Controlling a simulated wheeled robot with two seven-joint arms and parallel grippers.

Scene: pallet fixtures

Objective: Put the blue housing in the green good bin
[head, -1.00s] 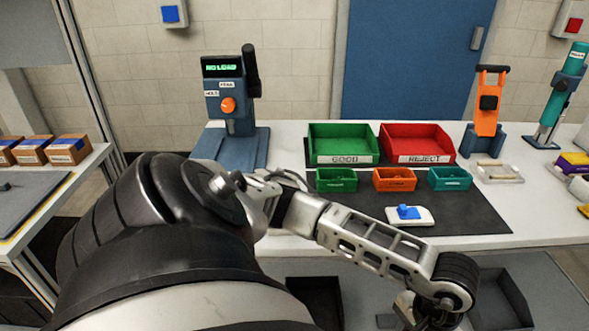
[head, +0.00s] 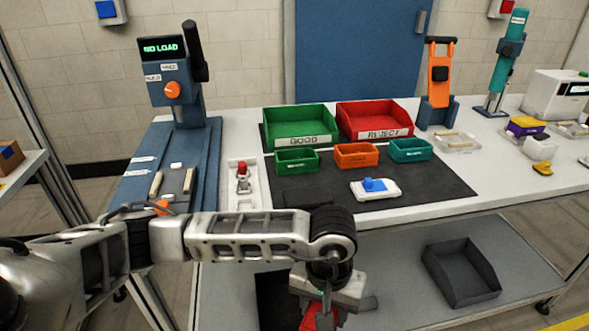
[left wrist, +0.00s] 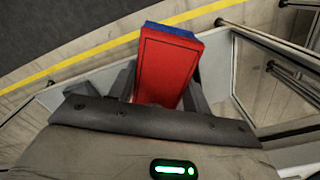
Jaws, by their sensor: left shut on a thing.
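A small blue part (head: 374,185) sits on a white holder (head: 388,192) on the dark mat; it looks like the blue housing. The green bin labelled GOOD (head: 300,140) stands at the back of the mat and looks empty. My left gripper (head: 318,312) hangs low in front of the table's front edge, apart from the blue part. It is shut on a red-and-blue block, whose red face (left wrist: 166,70) and blue edge (left wrist: 173,30) show between the fingers in the left wrist view. My right gripper is not in view.
A red REJECT bin (head: 385,132) stands right of the green one. Small green (head: 297,161), orange (head: 357,155) and teal (head: 410,150) trays stand before them. A blue press reading NO LOAD (head: 165,75) is at left. A dark tray (head: 462,272) lies on the lower shelf.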

